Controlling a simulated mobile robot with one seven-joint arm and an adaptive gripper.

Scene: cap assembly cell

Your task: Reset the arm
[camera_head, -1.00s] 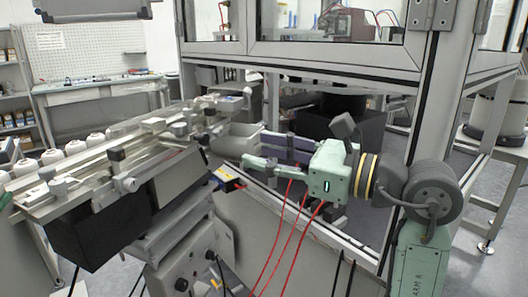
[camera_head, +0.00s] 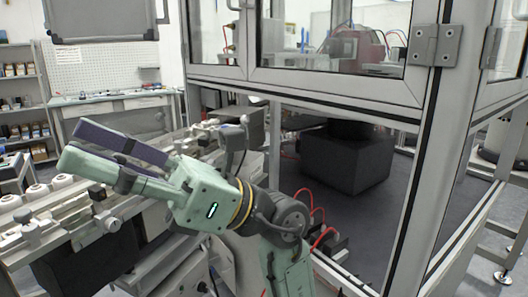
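My gripper (camera_head: 72,146) is at the left of the head view, raised above the feeder rail. Its two long flat fingers, one pale green and one dark purple, point to the upper left. There is a gap between them and nothing is held in it. The pale green gripper body with a lit strip and the yellow ring of my wrist are behind the fingers. My arm rises from the bottom middle of the view.
The metal feeder rail (camera_head: 60,226) runs below my gripper, partly hidden by it, with several white rounded parts (camera_head: 62,182) beside it. The framed glass enclosure (camera_head: 330,80) stands close on the right. A dark box (camera_head: 345,160) is inside its open lower part. A grey panel (camera_head: 100,18) hangs at top left.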

